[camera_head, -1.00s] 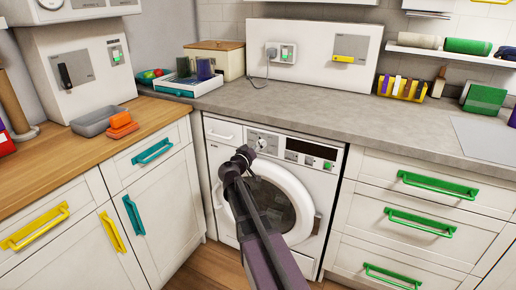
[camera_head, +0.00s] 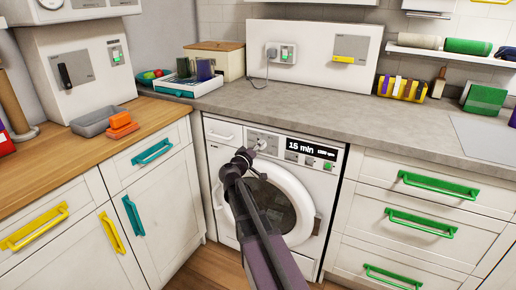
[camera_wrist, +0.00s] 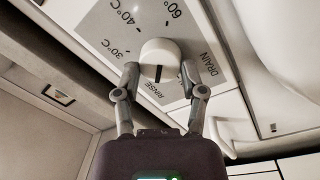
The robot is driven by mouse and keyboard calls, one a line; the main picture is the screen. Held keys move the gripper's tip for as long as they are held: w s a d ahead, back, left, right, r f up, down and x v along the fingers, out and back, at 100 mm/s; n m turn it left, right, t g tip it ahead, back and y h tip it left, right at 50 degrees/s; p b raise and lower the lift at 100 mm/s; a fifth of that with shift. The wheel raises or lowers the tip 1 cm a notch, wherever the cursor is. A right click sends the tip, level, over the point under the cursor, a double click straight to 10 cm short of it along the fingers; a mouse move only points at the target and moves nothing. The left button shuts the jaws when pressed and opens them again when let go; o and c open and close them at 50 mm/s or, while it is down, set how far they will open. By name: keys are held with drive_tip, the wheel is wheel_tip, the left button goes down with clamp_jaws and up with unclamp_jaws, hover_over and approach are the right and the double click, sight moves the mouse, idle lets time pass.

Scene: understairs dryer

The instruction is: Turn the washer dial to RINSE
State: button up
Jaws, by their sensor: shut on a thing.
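The washer (camera_head: 222,155) stands under the grey worktop, its round door shut. Its display (camera_head: 308,149) is lit and reads 15 min. In the wrist view the round white dial (camera_wrist: 159,52) sits on a grey panel marked 30°C, 40°C, 60°C, DRAIN and RINSE. Its black pointer line faces down in the picture, towards the RINSE label (camera_wrist: 152,90). My gripper (camera_wrist: 162,72) is shut on the dial, one finger on each side. In the head view my gripper (camera_head: 250,154) is at the washer's control panel and partly covers the dial area.
White drawers with green handles (camera_head: 433,185) stand right of the washer. Cabinets with teal and yellow handles (camera_head: 35,226) stand left. Worktops (camera_head: 300,110) run above. The washer door bulges out below the control panel, close to my arm.

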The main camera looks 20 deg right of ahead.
drive_tip(key=o, duration=1.2)
drive_tip(key=shift+w+d, duration=0.1)
drive_tip(key=shift+w, duration=0.05)
drive_tip(key=shift+c, duration=0.2)
drive_tip(key=shift+m, duration=0.5)
